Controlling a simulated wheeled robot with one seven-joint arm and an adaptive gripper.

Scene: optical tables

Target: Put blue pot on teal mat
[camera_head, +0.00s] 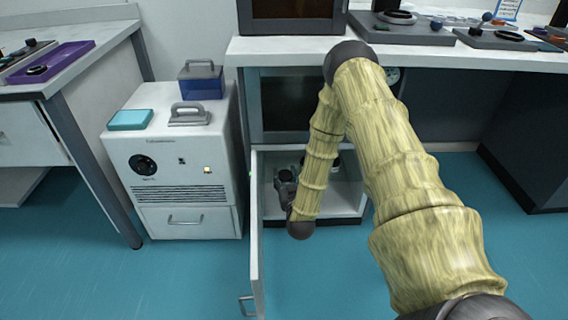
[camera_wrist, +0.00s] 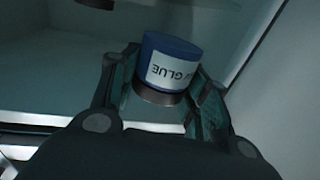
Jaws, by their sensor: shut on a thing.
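The blue pot (camera_wrist: 172,62) is a short round jar with a blue lid and a white label reading "GLUE", upside down in the wrist view. My gripper (camera_wrist: 165,88) is shut on it, with one finger on each side.
The cabinet door (camera_head: 257,235) stands open towards me, left of my gripper. The white machine (camera_head: 190,165) also bears a grey handle (camera_head: 189,114) and a blue box (camera_head: 201,84). A dark round object (camera_wrist: 97,3) stands deeper in the cabinet. The worktop (camera_head: 290,50) overhangs the cabinet.

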